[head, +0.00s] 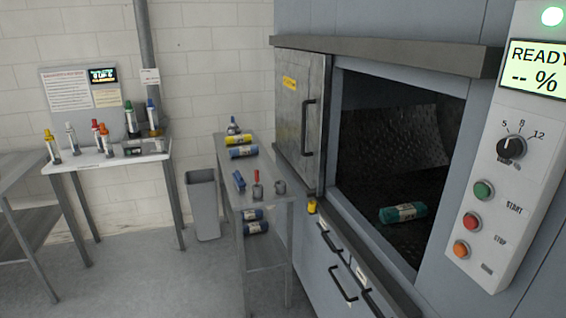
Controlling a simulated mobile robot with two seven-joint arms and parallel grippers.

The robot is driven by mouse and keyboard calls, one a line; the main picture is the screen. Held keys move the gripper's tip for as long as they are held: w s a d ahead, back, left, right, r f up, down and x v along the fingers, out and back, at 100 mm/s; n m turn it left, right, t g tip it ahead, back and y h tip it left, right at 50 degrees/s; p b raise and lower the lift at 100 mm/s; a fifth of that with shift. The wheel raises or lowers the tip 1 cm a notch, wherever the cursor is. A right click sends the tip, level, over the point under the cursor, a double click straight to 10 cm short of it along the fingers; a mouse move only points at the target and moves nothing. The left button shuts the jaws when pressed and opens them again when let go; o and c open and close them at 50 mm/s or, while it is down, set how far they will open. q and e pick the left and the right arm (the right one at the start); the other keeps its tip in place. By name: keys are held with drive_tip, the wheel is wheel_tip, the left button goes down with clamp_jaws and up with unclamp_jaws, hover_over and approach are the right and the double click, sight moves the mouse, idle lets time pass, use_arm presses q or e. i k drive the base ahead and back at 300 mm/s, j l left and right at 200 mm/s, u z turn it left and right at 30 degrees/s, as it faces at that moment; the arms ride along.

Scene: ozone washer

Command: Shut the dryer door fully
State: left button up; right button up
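The dryer door (301,117) is a grey metal panel with a yellow label and a dark vertical handle (308,128). It stands at the left of the machine's opening (390,120), which is uncovered and shows a dark interior. A teal rolled bundle (403,212) lies inside near the front of the opening. Neither of my grippers shows in the head view.
A control panel (508,150) with a READY display, dial and buttons is at the right. Drawers with dark handles (343,284) sit below the opening. A narrow metal cart (262,205) with rolls and tools stands left of the door. A grey bin (203,205) and side table (105,160) are behind.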

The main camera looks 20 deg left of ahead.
sight(302, 78)
drive_tip(key=i+j, duration=0.25)
drive_tip(key=j, duration=0.2)
drive_tip(key=i+j+u, duration=0.1)
drive_tip(key=i+j, duration=0.15)
drive_tip(key=j, duration=0.15)
drive_tip(key=i+j+u, duration=0.1)
drive_tip(key=i+j, duration=0.2)
drive_tip(key=j, duration=0.1)
